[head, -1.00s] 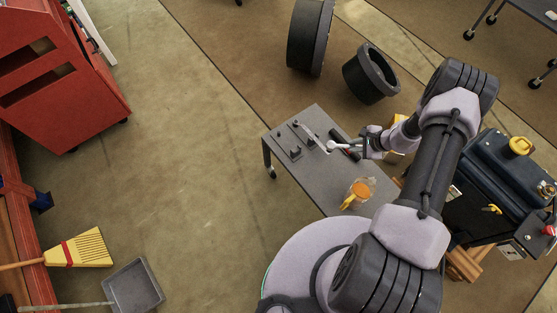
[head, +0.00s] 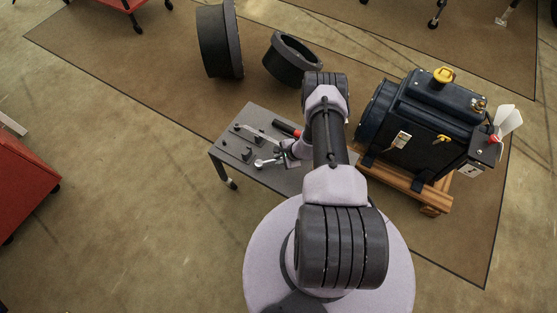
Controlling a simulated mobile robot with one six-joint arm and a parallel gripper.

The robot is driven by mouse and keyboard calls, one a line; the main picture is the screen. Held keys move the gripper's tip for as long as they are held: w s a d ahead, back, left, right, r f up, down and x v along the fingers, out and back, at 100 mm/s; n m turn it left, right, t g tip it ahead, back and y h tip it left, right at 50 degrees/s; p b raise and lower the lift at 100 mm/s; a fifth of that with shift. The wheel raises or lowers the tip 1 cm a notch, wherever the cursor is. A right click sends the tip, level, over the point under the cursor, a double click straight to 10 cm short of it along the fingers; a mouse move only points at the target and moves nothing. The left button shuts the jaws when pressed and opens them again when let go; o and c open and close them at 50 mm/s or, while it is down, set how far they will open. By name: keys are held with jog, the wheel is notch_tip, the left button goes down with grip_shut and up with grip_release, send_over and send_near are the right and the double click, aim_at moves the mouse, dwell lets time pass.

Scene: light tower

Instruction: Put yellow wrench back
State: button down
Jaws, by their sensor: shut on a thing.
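My gripper (head: 283,158) is at the near right part of a small grey table (head: 219,153), low over its top. It is shut on a wrench whose pale, round head (head: 261,163) sticks out to the left. I see no yellow on this part; the handle is hidden by my gripper and arm. I cannot tell whether the head touches the table. Another pale, long tool (head: 262,134) lies at the far side of the table, by several small black holders (head: 246,154). A red-and-black tool (head: 287,129) lies beside it.
My arm covers the table's right part. A dark blue machine (head: 440,113) on a wooden pallet (head: 405,178) stands to the right. Two black, flanged cylinders (head: 219,42) (head: 287,59) stand behind. A red cabinet (head: 22,185) is at the left. The floor between it and the table is clear.

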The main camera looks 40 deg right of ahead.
jog(key=shift+f, duration=0.15)
jog(key=c, duration=1.4)
grip_release()
